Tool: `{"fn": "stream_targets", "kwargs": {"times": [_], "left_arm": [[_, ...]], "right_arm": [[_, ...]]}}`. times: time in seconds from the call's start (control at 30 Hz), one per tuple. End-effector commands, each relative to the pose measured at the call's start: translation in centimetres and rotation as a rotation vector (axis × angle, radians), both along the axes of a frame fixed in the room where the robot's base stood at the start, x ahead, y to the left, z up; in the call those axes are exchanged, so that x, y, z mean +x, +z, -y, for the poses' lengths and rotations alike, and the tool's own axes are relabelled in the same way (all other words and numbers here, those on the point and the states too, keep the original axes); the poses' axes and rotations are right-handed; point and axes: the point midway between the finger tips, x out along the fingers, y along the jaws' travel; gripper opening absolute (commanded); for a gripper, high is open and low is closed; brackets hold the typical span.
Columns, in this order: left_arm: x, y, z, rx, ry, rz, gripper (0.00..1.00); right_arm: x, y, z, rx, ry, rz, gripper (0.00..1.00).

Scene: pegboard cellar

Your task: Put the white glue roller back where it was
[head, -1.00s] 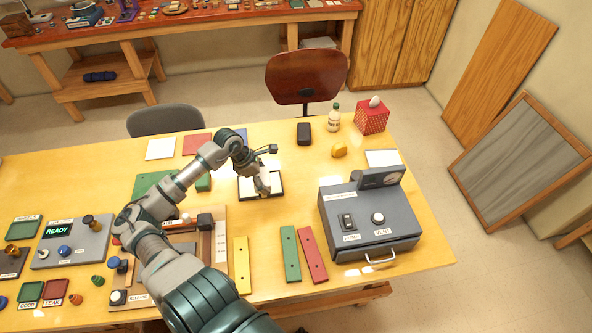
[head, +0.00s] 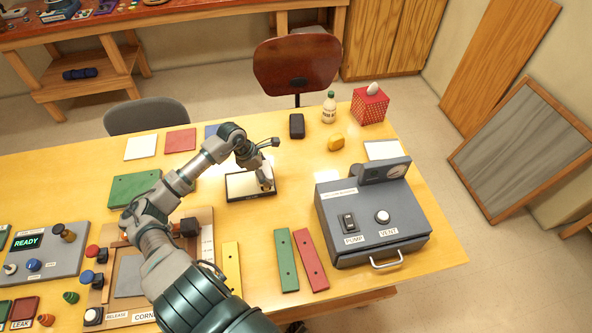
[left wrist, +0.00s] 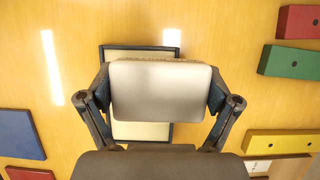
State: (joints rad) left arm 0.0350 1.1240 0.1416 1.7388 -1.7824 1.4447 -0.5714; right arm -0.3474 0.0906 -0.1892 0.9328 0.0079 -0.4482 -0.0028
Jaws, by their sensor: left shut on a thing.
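My left gripper (head: 266,178) is over the right part of a shallow black-rimmed tray (head: 235,199) with a cream inside. In the left wrist view, my left gripper (left wrist: 160,98) is shut on a broad off-white thing, the white glue roller (left wrist: 160,84), with its pale face toward the camera. The tray (left wrist: 106,52) shows behind it there, its middle hidden. In the head view the gripper hides most of the roller, and I cannot tell whether it touches the tray. My right gripper is not in view.
A grey vacuum box (head: 365,225) stands to the right of the tray. Green (head: 286,262) and red (head: 311,260) bars and a yellow bar (head: 231,268) lie in front. A fixture board (head: 205,222) is partly under my arm.

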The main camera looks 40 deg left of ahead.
Motion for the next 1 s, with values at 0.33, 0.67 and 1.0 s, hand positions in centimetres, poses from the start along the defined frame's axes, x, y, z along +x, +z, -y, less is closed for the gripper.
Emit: {"fn": "stream_targets", "kwargs": {"times": [0.33,0.67,1.0], "left_arm": [[7.3,-0.3,3.3,-0.009,0.000,0.007,0.57],[10.7,-1.3,4.9,0.000,-0.001,0.000,0.57],[10.7,-4.6,4.6,-0.001,0.000,0.001,0.57]], "right_arm": [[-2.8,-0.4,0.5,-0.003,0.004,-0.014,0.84],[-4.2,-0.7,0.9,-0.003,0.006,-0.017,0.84],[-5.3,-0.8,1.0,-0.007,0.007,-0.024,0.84]]}}
